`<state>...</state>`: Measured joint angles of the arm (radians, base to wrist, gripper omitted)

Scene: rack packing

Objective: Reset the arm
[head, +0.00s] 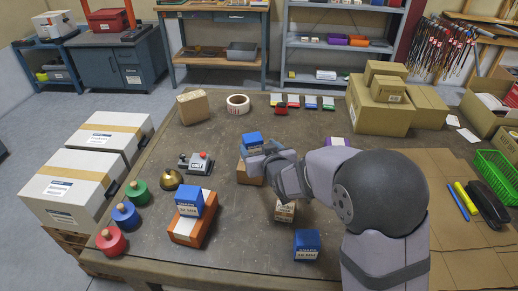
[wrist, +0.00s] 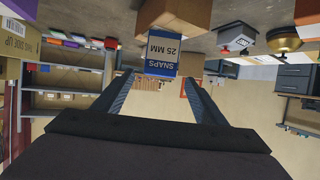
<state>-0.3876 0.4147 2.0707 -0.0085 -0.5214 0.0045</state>
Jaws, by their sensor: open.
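My gripper (head: 256,158) is open and empty, low over the middle of the table. A blue box (head: 252,138) sits on a brown cardboard block (head: 247,178), right by my fingertips in the head view. In the wrist view, which is upside down, the blue box (wrist: 162,50) reads "SNAPS 25 MM". It shows between the tips of my two fingers (wrist: 159,76), with gaps on both sides. I cannot tell whether it lies within the jaws' reach or just beyond. My forearm and wrist hide part of the table at right.
A blue box (head: 189,203) stands on an orange box (head: 190,232); another blue box (head: 307,243) stands near the front edge. A small carton (head: 285,211) is below my wrist. A grey device (head: 199,163), a brass bell (head: 170,179) and coloured weights (head: 125,214) are at left.

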